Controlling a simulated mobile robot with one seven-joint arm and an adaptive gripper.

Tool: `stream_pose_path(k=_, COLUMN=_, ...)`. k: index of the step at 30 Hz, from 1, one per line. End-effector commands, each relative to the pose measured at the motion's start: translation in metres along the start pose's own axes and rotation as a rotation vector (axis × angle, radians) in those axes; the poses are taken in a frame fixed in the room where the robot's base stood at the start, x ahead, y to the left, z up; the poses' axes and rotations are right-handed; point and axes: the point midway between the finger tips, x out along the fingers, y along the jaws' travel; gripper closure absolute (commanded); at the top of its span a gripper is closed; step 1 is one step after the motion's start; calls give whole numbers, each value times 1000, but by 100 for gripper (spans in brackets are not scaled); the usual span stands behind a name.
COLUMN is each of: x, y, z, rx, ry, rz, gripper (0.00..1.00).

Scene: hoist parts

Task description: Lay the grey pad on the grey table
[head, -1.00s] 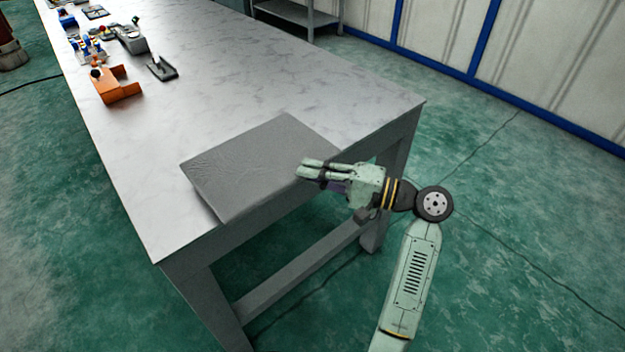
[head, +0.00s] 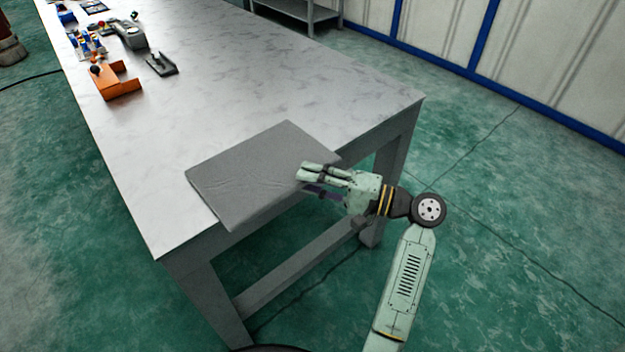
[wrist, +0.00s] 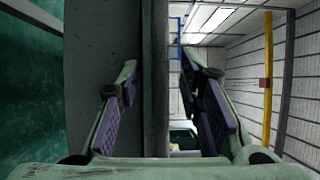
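The grey pad (head: 250,170) is a flat square slab lying on the near end of the grey table (head: 210,75). Its near edge sticks out a little past the table's end edge. My gripper (head: 309,181) is at the pad's right near corner, reaching in from the right. In the wrist view the gripper (wrist: 165,85) has its two purple-padded fingers spread apart. A thin grey strip, seemingly the pad's edge (wrist: 155,80), stands between them with a gap on each side. The lower finger is partly hidden in the head view.
An orange bracket (head: 116,82), a small dark grey part (head: 161,65) and other hoist parts stand along the table's far left side. The tabletop between them and the pad is clear. A metal shelf (head: 300,12) stands behind.

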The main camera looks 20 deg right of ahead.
Motion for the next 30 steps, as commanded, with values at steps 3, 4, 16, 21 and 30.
stream_pose_path(k=3, x=0, y=0, z=0, rx=0, ry=0, rz=0, gripper=67)
stream_pose_path(k=4, x=0, y=0, z=0, rx=0, ry=0, rz=0, gripper=67)
stream_pose_path(k=16, x=-44, y=1, z=-1, rx=-1, ry=3, rz=0, gripper=67)
stream_pose_path(k=21, x=-80, y=0, z=-1, rx=-1, ry=1, rz=0, gripper=67)
stream_pose_path(k=30, x=-117, y=-2, z=0, rx=0, ry=0, rz=0, gripper=67)
